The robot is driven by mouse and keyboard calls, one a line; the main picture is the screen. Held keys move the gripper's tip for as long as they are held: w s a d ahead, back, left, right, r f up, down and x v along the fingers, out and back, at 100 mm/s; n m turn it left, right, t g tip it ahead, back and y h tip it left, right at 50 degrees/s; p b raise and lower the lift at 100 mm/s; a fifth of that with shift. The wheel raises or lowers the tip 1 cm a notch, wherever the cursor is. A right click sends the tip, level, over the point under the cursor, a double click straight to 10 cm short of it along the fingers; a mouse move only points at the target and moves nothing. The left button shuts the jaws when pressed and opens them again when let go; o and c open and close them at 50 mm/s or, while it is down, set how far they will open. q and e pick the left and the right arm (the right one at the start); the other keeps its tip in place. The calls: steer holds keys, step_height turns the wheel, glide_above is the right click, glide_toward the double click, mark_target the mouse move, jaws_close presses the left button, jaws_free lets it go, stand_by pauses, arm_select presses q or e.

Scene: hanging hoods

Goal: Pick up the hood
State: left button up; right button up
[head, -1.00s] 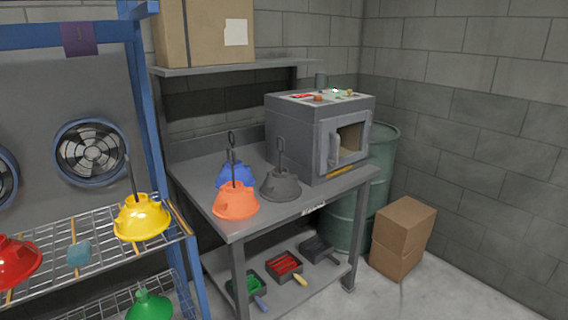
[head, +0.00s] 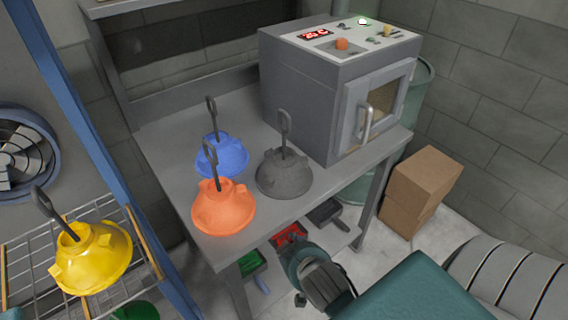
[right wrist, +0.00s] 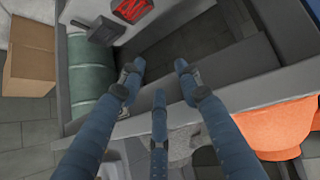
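Three hoods with upright hooked rods stand on the grey table (head: 165,145): an orange hood (head: 224,208) at the front, a blue hood (head: 222,155) behind it and a dark grey hood (head: 284,174) to its right. A yellow hood (head: 95,258) sits on the wire rack at left. My right gripper (head: 300,298) is low in front of the table, right of the orange hood and apart from it. In the right wrist view my right gripper's fingers (right wrist: 158,75) are spread and empty; the orange hood (right wrist: 275,130) shows at the right. My left gripper is not in view.
A grey oven (head: 310,95) stands at the table's back right. Below are a red tray (head: 288,234) and a green tray (head: 250,263) on the lower shelf. Cardboard boxes (head: 420,190) and a green drum (head: 412,100) stand right of the table. A blue frame post (head: 105,140) rises at left.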

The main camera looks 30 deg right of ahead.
step_height(320, 180, up, 10)
steer(key=d+f+m+t+h, duration=0.1)
steer(key=d+t+h, duration=0.1)
steer(key=d, duration=0.1)
steer(key=m+t+h, duration=0.2)
steer(key=t, duration=0.4)
glide_toward(285, 153)
step_height(285, 153, up, 5)
steer(key=p+x, duration=0.2)
steer(key=x, duration=0.2)
steer(key=shift+w+d, duration=0.15)
steer(key=shift+w, duration=0.05)
steer(key=p+x, duration=0.1)
steer(key=x, duration=0.4)
steer(key=shift+w+d, duration=0.15)
steer(key=shift+w, duration=0.1)
steer(key=shift+w+d+f, duration=0.1)
steer(key=shift+w+d, duration=0.05)
steer(key=shift+w, duration=0.15)
steer(key=shift+s, duration=0.1)
steer(key=shift+c, duration=0.8)
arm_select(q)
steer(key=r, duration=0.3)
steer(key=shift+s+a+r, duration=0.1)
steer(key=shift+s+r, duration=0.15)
arm_select(e)
jaws_close()
